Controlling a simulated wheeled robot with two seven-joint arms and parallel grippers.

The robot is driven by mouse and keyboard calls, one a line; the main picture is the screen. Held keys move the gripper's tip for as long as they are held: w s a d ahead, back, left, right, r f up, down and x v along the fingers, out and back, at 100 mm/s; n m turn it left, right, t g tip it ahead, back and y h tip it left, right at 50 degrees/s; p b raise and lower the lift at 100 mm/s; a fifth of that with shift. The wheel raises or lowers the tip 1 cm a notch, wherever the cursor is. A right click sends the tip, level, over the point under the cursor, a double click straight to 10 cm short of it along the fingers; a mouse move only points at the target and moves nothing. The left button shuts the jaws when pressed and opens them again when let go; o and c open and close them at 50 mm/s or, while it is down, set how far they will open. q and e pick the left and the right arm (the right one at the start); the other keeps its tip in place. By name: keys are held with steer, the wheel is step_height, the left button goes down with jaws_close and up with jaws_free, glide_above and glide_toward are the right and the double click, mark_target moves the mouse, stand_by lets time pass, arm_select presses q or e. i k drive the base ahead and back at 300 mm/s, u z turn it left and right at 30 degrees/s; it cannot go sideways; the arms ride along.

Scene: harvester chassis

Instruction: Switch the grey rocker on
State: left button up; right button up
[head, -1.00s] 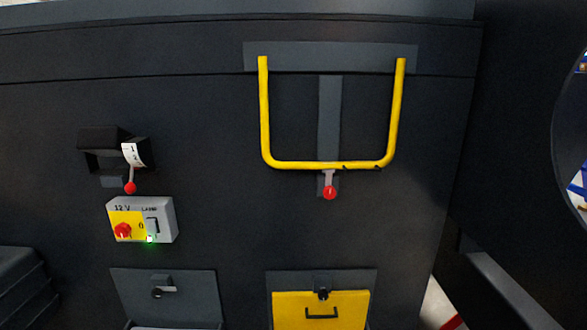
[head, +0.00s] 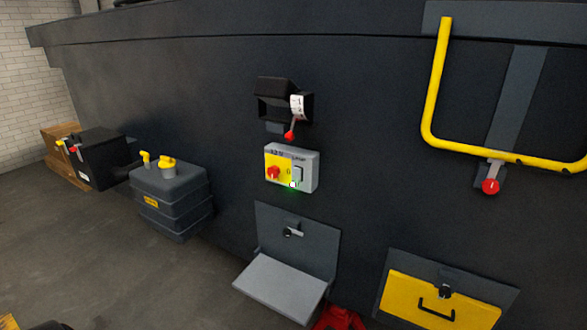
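The grey rocker (head: 298,174) sits on the right part of a small grey switch box (head: 310,167) on the dark chassis wall, near the middle of the head view. A yellow panel with a red rotary knob (head: 273,173) is to its left. A small green light (head: 292,185) glows just below the rocker. The rocker's exact tilt is too small to tell. Neither of my grippers is in view.
A black housing with a red-tipped lever (head: 291,131) is above the box. Below it a grey flap (head: 284,287) stands folded out. A yellow bar (head: 434,85) and yellow hatch (head: 441,301) are right. A dark tank (head: 171,190) stands left; floor beside it is free.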

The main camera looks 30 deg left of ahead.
mark_target(297, 176)
steer(key=z, duration=1.9)
steer(key=k, duration=0.8)
steer(key=u, duration=1.4)
steer(key=i, duration=0.5)
steer(key=z, duration=0.1)
